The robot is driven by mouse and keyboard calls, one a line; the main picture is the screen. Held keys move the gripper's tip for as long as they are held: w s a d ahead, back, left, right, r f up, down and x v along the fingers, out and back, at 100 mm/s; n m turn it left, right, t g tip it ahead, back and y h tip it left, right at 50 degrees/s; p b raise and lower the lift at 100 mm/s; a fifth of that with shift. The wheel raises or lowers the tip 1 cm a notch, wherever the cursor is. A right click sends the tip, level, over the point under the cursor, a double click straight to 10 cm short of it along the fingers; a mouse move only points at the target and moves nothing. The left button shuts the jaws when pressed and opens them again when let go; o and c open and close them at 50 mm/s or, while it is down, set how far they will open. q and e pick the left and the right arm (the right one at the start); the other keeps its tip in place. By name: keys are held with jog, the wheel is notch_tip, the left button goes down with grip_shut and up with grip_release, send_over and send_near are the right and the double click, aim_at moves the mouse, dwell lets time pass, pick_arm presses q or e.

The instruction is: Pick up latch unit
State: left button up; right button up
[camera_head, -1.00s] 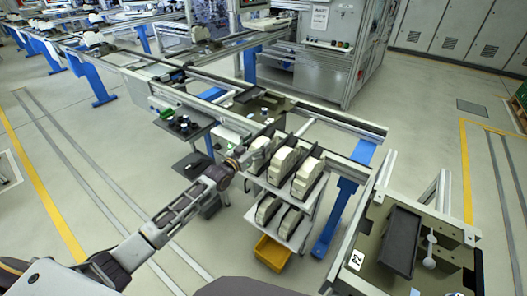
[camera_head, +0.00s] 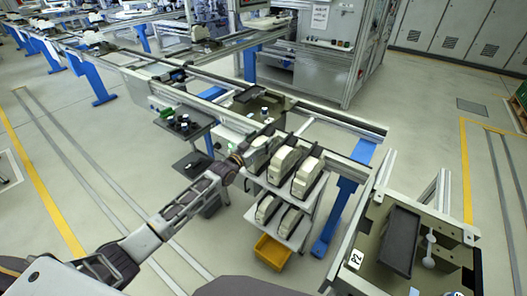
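Several cream and dark units, which look like the latch units, stand in a row on the upper shelf of a white rack; one of them (camera_head: 283,163) is in the middle and another (camera_head: 307,177) is at the right. More such units (camera_head: 268,208) stand on the lower shelf. My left gripper (camera_head: 248,150) is at the leftmost upper unit (camera_head: 262,152) and partly covers it. The fingers are too small and dark to show whether they are open or shut, or whether they touch the unit. My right gripper is not in view.
A yellow bin (camera_head: 272,252) sits under the rack. A pallet fixture marked P2 (camera_head: 356,258) with a dark tray (camera_head: 400,243) stands at the right. Conveyor rails (camera_head: 340,122) run behind the rack. A grey side shelf (camera_head: 186,125) with small dark items is left of it.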

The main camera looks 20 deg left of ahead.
pick_arm(q)
jog(key=shift+r, duration=0.1)
grip_shut()
jog(key=shift+r, duration=0.15)
jog(key=shift+r+b, duration=0.3)
jog(key=shift+r, duration=4.55)
